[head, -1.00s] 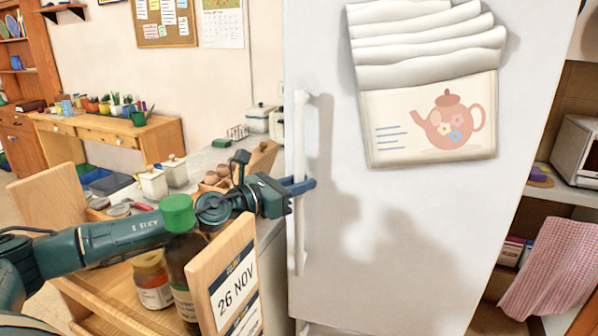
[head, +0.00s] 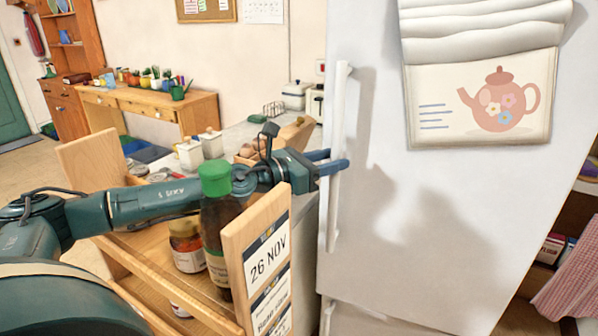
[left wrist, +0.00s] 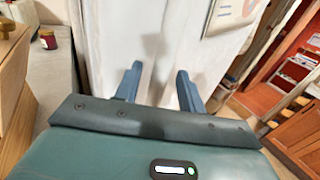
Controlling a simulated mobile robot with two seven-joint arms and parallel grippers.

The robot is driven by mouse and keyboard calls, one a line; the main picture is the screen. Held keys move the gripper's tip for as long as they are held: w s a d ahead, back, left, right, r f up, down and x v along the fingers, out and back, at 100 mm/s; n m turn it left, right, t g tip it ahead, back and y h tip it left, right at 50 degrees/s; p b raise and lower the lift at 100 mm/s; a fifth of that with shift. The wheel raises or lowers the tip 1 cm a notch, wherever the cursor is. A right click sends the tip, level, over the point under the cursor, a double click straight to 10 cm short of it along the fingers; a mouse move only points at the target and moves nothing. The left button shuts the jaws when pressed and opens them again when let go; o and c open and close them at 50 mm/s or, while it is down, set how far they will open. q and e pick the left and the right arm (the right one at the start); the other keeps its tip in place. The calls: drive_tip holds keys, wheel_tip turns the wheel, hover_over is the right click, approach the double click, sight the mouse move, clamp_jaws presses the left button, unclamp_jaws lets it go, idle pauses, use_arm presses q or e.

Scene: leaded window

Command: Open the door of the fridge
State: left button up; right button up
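The white fridge (head: 385,250) has a tall upper door with a vertical white handle (head: 342,110) along its left edge. The door looks closed. My left gripper (head: 333,161) is at about mid-height of the handle. One blue finger passes in front of the handle and the other reaches behind it. In the left wrist view my left gripper (left wrist: 158,85) shows its two fingers well apart, pointing at the white fridge front (left wrist: 115,25). I cannot tell whether they touch the handle. My right gripper is not in view.
A wooden trolley (head: 150,262) with a green-capped bottle (head: 215,180), a jar (head: 187,245) and a "26 NOV" board (head: 262,240) stands under my left arm, close to the fridge. A teapot towel (head: 480,100) hangs on the door. Shelves stand at the right.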

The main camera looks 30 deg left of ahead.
use_arm(q)
drive_tip(key=b+v, duration=1.1)
drive_tip(key=b, duration=0.6)
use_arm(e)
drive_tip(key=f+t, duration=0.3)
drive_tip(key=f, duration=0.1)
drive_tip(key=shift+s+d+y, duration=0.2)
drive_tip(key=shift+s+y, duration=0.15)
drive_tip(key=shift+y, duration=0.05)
use_arm(q)
drive_tip(key=shift+s, duration=0.1)
